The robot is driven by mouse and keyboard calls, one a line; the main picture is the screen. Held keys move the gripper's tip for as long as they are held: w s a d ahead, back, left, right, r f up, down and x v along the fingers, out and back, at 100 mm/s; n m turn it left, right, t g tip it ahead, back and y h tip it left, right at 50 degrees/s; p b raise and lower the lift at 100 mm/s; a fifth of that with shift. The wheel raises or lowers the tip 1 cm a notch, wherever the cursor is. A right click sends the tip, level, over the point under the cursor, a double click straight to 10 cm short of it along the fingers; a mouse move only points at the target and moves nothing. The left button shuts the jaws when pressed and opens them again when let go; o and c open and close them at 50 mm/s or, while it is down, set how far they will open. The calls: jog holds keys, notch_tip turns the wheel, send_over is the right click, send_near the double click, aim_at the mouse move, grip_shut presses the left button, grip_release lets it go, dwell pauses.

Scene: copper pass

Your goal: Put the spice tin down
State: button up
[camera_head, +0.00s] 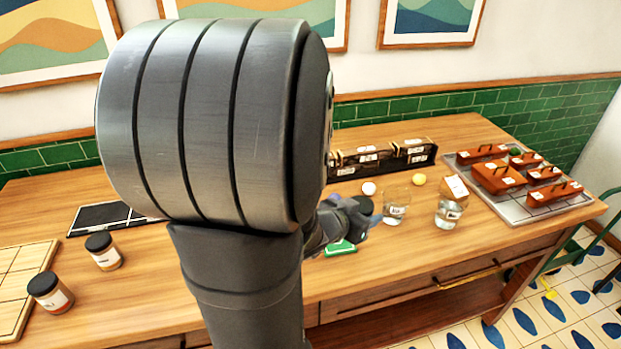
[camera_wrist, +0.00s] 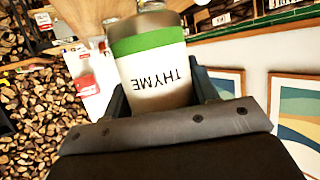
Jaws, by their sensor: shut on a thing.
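The spice tin (camera_wrist: 155,62) fills the middle of the wrist view. It has a white label reading THYME, upside down in the picture, and a green band. My gripper (camera_wrist: 160,88) is shut on it, with one dark finger on each side. In the head view my gripper (camera_head: 352,216) is over the table, right of my large grey arm link and left of the glasses.
Two glasses (camera_head: 396,211) (camera_head: 449,213) stand close right of my gripper. A dark rack (camera_head: 380,160) is behind, and a tray (camera_head: 478,190) with copper-coloured containers is at right. Two dark-lidded jars (camera_head: 106,256) (camera_head: 53,299) stand at left.

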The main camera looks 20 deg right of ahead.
jog(key=w+a+f, duration=0.1)
jog(key=w+f, duration=0.1)
jog(key=w, duration=0.1)
jog(key=w+a+f, duration=0.1)
jog(key=shift+w+a+f, duration=0.25)
jog(key=shift+w+a, duration=0.1)
jog(key=shift+w, duration=0.05)
jog(key=shift+f, duration=1.9)
jog(key=shift+f, duration=0.15)
jog(key=o, duration=1)
jog(key=shift+o, duration=0.2)
jog(key=v, duration=1.2)
jog(key=shift+r, duration=0.25)
